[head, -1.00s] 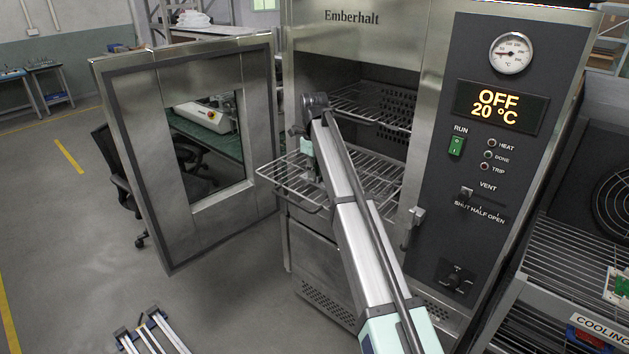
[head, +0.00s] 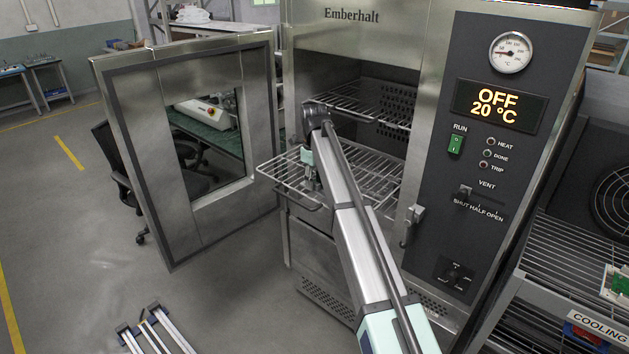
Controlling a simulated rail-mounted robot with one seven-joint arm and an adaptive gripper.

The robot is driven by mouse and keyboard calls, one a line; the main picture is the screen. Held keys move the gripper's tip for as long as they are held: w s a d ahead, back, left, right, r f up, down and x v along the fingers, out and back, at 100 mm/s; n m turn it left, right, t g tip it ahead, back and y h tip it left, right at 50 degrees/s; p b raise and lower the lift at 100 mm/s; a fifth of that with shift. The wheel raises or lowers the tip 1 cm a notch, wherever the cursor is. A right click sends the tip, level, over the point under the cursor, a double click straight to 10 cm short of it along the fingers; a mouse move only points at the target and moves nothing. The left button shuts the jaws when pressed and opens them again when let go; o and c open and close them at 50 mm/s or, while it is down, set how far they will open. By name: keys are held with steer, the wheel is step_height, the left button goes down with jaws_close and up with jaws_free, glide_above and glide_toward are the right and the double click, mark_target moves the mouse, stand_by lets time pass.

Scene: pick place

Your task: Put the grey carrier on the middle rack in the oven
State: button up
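The oven (head: 352,42) stands open, its door (head: 127,166) swung out to the left. A wire rack (head: 352,178) at mid height sticks out past the oven's front, with a handle loop at its front edge. Nothing can be seen lying on it. Another wire rack (head: 372,104) sits higher inside the chamber. My gripper (head: 311,184) points down at the front part of the pulled-out rack, close to its handle. It is small and partly hidden by my arm, so its fingers and any contact with the rack cannot be made out. I cannot identify a grey carrier.
The oven display (head: 499,106) reads OFF 20 °C. A wire-shelved cooling stand (head: 560,262) at the right holds a green-and-white board (head: 615,284). A black chair (head: 113,160) is behind the door. The floor (head: 215,300) left of the oven is mostly clear.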

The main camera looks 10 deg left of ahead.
steer(key=shift+r, duration=0.15)
step_height(320, 180, up, 12)
steer(key=b, duration=0.3)
stand_by(1.2)
